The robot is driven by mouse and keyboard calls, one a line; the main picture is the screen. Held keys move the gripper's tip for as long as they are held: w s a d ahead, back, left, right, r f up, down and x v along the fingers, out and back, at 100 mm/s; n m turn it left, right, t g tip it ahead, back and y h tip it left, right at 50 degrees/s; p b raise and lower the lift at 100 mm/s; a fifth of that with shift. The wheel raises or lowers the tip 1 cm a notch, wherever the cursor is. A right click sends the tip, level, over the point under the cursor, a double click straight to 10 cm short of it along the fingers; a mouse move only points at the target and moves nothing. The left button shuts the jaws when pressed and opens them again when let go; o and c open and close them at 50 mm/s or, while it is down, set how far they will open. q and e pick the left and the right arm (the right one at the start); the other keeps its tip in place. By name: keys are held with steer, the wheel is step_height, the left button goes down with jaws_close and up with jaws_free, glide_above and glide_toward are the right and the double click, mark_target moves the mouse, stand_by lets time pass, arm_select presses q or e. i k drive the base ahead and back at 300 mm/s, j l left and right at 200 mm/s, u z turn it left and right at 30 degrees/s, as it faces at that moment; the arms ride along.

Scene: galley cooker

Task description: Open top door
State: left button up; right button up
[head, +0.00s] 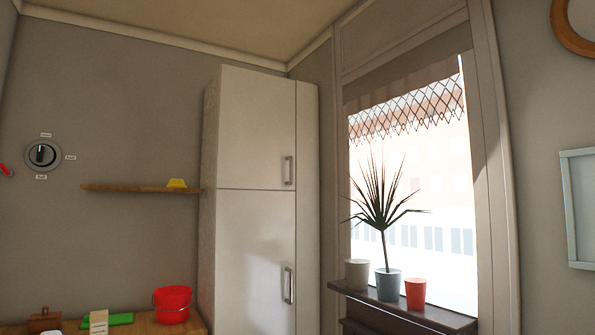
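A tall pale cabinet stands in the far corner with two doors, one above the other. The top door (256,130) looks shut, flush with the cabinet front. Its vertical metal handle (288,170) is near the door's lower right edge. The bottom door (255,262) also looks shut and has a similar handle (289,285) at its right edge. Neither of my grippers shows in the head view.
A wooden shelf (130,188) with a yellow object (177,183) is left of the cabinet. Below it, a wooden counter (150,328) holds a red bucket (173,305). A windowsill (440,318) with several pots, one holding a spiky plant (383,205), is at right.

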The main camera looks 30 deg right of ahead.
mark_target(255, 150)
steer(key=i+l+z, duration=0.1)
steer(key=i+l, duration=0.3)
steer(key=i+l+z, duration=0.1)
steer(key=i+l, duration=0.25)
steer(key=i, duration=0.2)
steer(key=i+l+z, duration=0.1)
steer(key=i+l, duration=0.25)
steer(key=i, duration=0.2)
steer(key=i+l+z, duration=0.1)
steer(key=i+l, duration=0.2)
steer(key=i, duration=0.2)
